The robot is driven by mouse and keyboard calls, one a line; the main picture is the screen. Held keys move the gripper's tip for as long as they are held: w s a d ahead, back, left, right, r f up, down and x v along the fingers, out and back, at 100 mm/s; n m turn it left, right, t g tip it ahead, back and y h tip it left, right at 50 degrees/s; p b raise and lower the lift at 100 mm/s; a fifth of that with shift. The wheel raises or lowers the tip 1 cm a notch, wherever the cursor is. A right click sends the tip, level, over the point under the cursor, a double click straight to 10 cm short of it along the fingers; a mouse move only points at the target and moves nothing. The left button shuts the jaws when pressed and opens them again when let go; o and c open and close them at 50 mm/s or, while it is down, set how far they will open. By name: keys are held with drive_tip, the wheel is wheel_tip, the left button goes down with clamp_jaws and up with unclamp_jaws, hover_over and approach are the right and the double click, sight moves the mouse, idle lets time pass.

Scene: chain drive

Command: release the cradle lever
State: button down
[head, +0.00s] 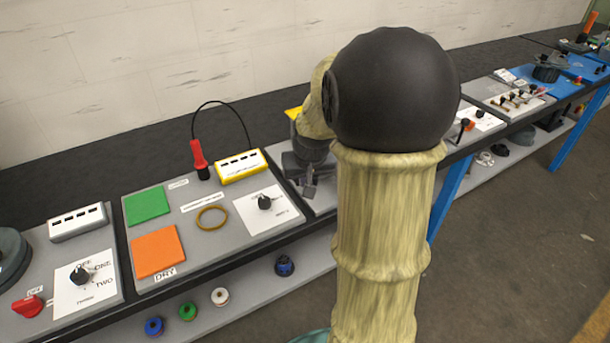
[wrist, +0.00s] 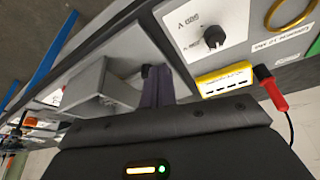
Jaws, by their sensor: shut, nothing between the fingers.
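My gripper (head: 307,188) is shut and empty, pointing down over the grey panel just right of the panel with the green and orange squares. In the wrist view its closed fingers (wrist: 157,88) are beside a grey box-like bracket (wrist: 88,85), possibly the cradle. A small dark piece shows by the fingertips; I cannot tell whether it is the cradle lever or whether the fingers touch it. In the head view my arm and gripper hide most of this panel, and no lever can be made out there.
Left of my gripper are a dark rotary knob (head: 264,202) on a white plate, a yellow socket block (head: 240,167) and a red-handled tool (head: 199,158) on a black cord. An orange square (head: 158,252) and a green square (head: 147,206) lie further left. Small spools sit on the lower shelf.

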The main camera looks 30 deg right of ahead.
drive_tip(key=x, duration=0.7)
drive_tip(key=shift+w+f, duration=0.1)
drive_tip(key=shift+f, duration=0.15)
drive_tip(key=w, duration=0.2)
drive_tip(key=shift+w+d+r, duration=0.25)
drive_tip(key=shift+w+d, duration=0.1)
drive_tip(key=shift+d, duration=0.05)
drive_tip(key=shift+w+d+p, duration=0.15)
drive_tip(key=shift+w+p, duration=0.15)
drive_tip(key=shift+w, duration=0.25)
drive_tip(key=shift+d, duration=0.1)
